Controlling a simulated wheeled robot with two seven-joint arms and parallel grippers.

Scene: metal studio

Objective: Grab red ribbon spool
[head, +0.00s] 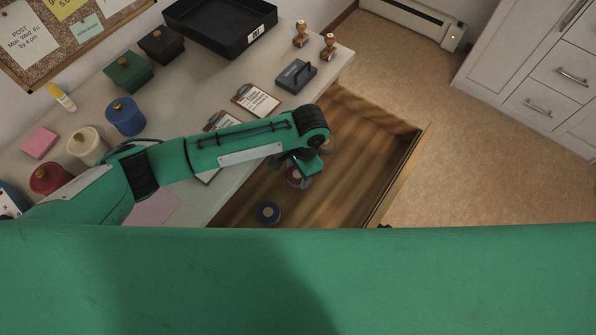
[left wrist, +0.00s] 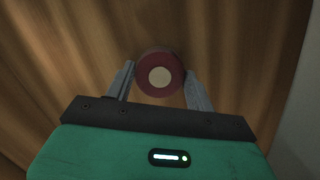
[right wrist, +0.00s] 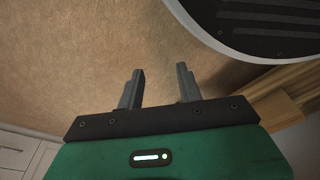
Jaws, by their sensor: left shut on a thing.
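The red ribbon spool (left wrist: 145,76) is a dark red disc with a pale centre in the left wrist view. It sits between the two fingers of my left gripper (left wrist: 160,88), which is shut on it. In the head view the spool (head: 294,178) shows partly, below my left wrist and over the open wooden drawer (head: 345,170). I cannot tell whether it touches the drawer floor. My right gripper (right wrist: 160,88) is open and empty in the right wrist view, over tan floor; the head view does not show it.
A blue spool (head: 268,213) lies in the drawer, left of and nearer than the red one. The desk holds clipboards (head: 256,101), a black tray (head: 222,38), stamps, and several lidded jars (head: 125,117). White cabinets (head: 550,75) stand at right. Open floor lies beyond the drawer.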

